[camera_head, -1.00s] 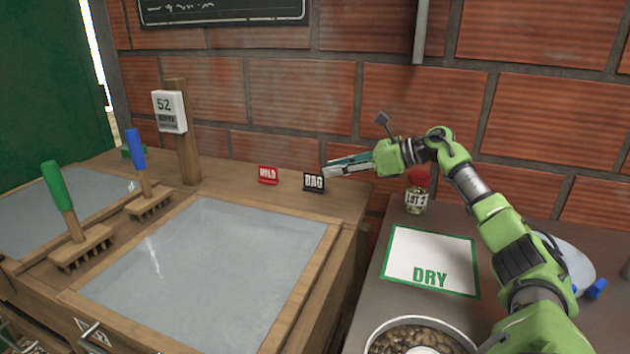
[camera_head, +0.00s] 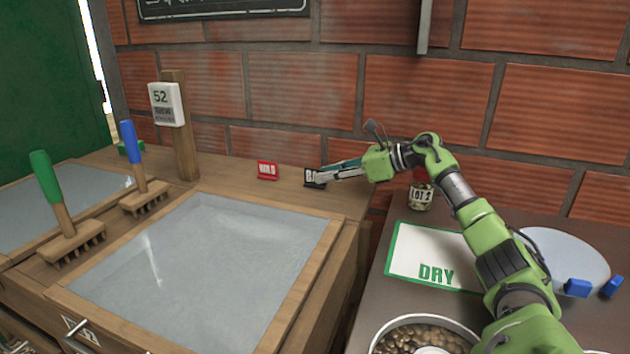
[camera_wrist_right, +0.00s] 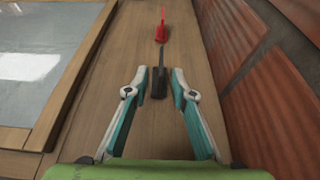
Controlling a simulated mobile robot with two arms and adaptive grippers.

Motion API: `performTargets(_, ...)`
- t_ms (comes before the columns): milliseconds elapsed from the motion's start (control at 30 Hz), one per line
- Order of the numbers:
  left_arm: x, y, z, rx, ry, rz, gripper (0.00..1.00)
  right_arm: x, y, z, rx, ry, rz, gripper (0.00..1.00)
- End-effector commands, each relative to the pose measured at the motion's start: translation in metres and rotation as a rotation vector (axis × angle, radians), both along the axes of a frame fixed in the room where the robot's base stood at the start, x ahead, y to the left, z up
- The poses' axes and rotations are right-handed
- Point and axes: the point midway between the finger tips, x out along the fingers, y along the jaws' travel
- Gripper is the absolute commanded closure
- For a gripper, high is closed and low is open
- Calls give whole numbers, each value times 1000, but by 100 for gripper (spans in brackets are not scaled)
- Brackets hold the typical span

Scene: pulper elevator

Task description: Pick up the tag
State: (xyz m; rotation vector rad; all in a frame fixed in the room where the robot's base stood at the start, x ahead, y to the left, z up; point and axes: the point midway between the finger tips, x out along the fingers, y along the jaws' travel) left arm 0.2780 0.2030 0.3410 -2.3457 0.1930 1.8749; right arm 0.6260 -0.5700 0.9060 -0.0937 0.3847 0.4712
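A small black tag (camera_head: 312,178) stands on the wooden ledge at the back; my right gripper covers part of its face in the head view. In the right wrist view the black tag (camera_wrist_right: 159,84) is seen edge-on between the fingers. A red tag (camera_head: 267,171) stands to its left and shows beyond it in the right wrist view (camera_wrist_right: 161,33). My right gripper (camera_head: 322,176) is open, its fingertips on either side of the black tag with gaps visible. My left gripper is not in view.
A wooden post with a "52" card (camera_head: 166,104) and two brushes stand left. A brick wall (camera_head: 300,88) rises close behind the ledge. A DRY mat (camera_head: 412,247), a LOT 2 jar (camera_head: 420,197) and a pot of beans (camera_head: 385,345) are on the right-hand counter.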

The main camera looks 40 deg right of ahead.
Motion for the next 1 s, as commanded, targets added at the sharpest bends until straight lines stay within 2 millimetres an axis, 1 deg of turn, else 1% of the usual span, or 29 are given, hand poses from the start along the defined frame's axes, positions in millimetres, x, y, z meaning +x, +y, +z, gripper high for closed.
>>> performTargets(100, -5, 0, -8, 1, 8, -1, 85, 17, 9, -4, 4, -3, 2, 76)
performTargets(233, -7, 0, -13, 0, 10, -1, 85, 30, 16, -11, 4, -1, 1, 76)
performTargets(333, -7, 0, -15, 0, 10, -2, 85, 34, 17, -14, 0, 0, 0, 76)
performTargets(533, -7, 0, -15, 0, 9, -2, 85, 35, 17, -15, -1, 0, 0, 76)
performTargets(567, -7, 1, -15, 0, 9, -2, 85, 35, 17, -15, -1, 0, 0, 79)
performTargets(600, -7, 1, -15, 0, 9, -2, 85, 35, 17, -15, -1, 0, 0, 89)
performTargets(633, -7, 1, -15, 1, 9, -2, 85, 35, 17, -15, -1, 0, 0, 97)
performTargets(667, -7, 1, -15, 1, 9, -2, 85, 35, 17, -15, 0, 1, 0, 100)
performTargets(1000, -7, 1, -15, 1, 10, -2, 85, 34, 17, -15, -1, 0, 0, 100)
